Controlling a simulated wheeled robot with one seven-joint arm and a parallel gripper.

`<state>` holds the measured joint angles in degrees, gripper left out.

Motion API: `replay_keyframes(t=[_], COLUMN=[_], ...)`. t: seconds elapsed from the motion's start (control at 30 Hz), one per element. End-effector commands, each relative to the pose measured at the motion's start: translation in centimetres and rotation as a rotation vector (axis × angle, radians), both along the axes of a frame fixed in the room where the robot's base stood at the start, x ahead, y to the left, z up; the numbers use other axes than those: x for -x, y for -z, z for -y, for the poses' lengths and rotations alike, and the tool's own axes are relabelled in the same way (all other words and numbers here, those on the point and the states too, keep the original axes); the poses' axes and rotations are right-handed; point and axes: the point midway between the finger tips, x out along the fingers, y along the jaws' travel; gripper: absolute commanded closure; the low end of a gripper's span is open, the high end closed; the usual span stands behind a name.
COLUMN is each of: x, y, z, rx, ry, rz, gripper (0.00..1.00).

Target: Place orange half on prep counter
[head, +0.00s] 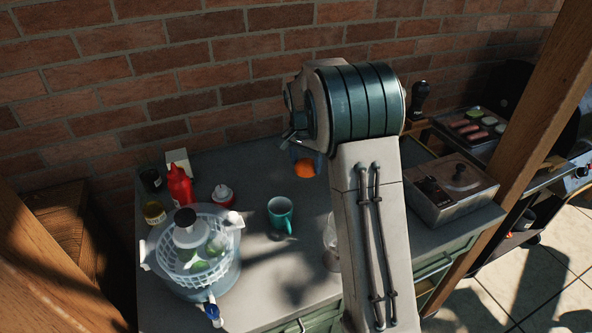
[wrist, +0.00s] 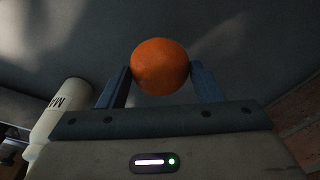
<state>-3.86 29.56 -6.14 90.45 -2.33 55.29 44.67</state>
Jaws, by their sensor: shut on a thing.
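My gripper (wrist: 160,80) is shut on the orange half (wrist: 160,66), which shows round and orange between the two fingers in the wrist view. In the head view the orange half (head: 305,168) is a small orange patch below my wrist, partly hidden by my arm. The prep counter (head: 258,262) is the grey worktop under it. I cannot tell whether the orange touches the counter or hangs above it.
A teal mug (head: 281,216) stands on the counter near the gripper. A salad spinner (head: 200,255), red bottle (head: 180,186) and white-and-red jar (head: 222,196) stand to the left. A metal box (head: 450,190) and a grill (head: 480,130) are to the right. The counter's front middle is clear.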

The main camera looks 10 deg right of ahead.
Motion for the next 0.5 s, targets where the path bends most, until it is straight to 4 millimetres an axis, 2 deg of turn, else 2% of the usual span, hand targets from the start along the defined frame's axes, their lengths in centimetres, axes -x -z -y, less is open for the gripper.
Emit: replay_keyframes(t=[0.1,0.23,0.5], x=[-1.9,-3.4,-4.2], y=[1.1,2.2,3.8], z=[-1.1,-1.8,-2.3], rx=[0.000,0.000,0.000], ry=[-0.002,-0.001,0.001], rz=[-0.003,-0.001,-0.003], gripper=[0.65,0.65,0.65])
